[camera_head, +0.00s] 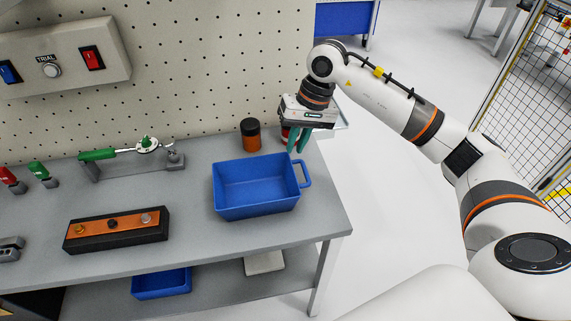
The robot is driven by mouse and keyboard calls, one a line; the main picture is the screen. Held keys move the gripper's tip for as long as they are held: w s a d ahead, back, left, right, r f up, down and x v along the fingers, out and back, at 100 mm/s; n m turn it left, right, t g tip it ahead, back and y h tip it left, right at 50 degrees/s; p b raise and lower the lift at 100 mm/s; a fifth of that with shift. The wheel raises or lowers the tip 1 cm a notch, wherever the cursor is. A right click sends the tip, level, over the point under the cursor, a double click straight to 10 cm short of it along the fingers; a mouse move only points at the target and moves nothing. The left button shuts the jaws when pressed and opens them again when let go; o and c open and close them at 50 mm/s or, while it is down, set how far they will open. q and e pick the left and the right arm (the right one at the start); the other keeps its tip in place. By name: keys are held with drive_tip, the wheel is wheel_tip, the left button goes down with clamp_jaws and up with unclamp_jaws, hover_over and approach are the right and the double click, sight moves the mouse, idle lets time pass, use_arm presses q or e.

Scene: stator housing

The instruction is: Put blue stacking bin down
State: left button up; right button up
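The blue stacking bin (257,199) sits upright on the grey workbench (200,240), near its right end. It looks empty, and its loop handle (306,175) sticks out on the right side. My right gripper (297,149) hangs behind and above the handle with its green fingers pointing down. The fingers show a small gap with nothing between them, and they look apart from the bin. My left gripper is not in view.
A dark jar with an orange band (251,135) stands behind the bin; a reddish item is partly hidden behind my gripper. A black-and-orange block (115,229) and a green-handled clamp (130,155) lie left. Another blue bin (161,283) is on the lower shelf. A pegboard (220,70) rises behind.

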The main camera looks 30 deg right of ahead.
drive_tip(key=w+a+r+m+t+y+p, duration=0.1)
drive_tip(key=w+a+r+y, duration=0.1)
drive_tip(key=a+r+y, duration=0.8)
drive_tip(key=w+d+r+m+t+y+p, duration=0.1)
drive_tip(key=w+r+m+t+y, duration=0.1)
drive_tip(key=w+r+m+t, duration=0.35)
drive_tip(key=w+r+m+t+y+p, duration=0.1)
drive_tip(key=w+r+m+t, duration=0.2)
drive_tip(key=r+m+t, duration=0.4)
drive_tip(key=w+d+m+t+h, duration=0.4)
drive_tip(key=w+d+m+h, duration=0.3)
drive_tip(key=m, duration=0.5)
drive_tip(key=m+g+h+p, duration=0.2)
drive_tip(key=m+g+h, duration=0.5)
drive_tip(key=m+g, duration=0.7)
approach(293, 178)
drive_tip(key=w+f+n+g+p, duration=0.1)
drive_tip(key=f, duration=0.1)
drive_tip(key=w+a+f+n+g+p, duration=0.1)
drive_tip(key=f+p, duration=0.1)
drive_tip(key=f, duration=0.1)
drive_tip(key=w+f+n+g+p, duration=0.1)
drive_tip(key=w+f, duration=0.1)
drive_tip(key=f, duration=0.1)
drive_tip(key=shift+w+a+f+g, duration=0.1)
drive_tip(key=shift+a+g, duration=0.15)
drive_tip(key=shift+g, duration=0.1)
drive_tip(key=shift+f, duration=0.4)
